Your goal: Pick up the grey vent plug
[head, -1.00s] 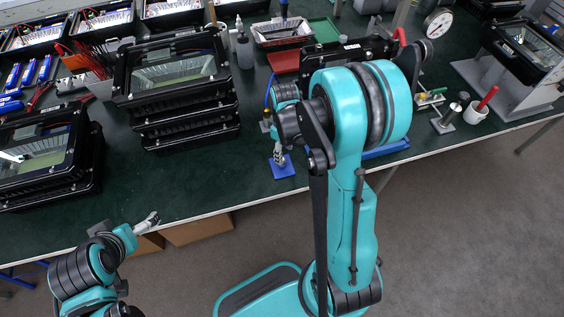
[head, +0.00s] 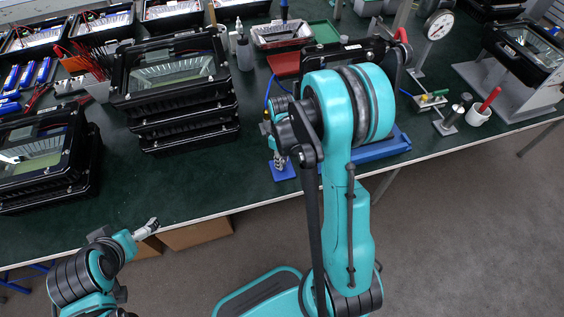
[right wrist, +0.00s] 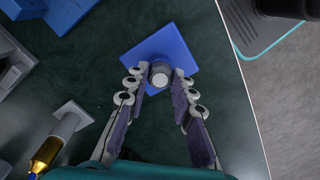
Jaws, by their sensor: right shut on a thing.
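The grey vent plug (right wrist: 160,79) shows in the right wrist view as a small pale, round-topped piece between the fingertips. My right gripper (right wrist: 160,82) is shut on it. A blue square block (right wrist: 178,42) lies directly under or behind the plug; I cannot tell whether the plug still touches it. In the head view my right gripper (head: 281,158) points down over the blue block (head: 284,171), near the table's front edge, and the plug is too small to make out. My left gripper (head: 148,228) hangs in front of the table, away from the plug; its jaws are unclear.
A stack of black housings (head: 185,105) stands left of my right gripper. A blue fixture (head: 385,148) with a black housing is to its right, partly hidden by my arm. The green table is clear between.

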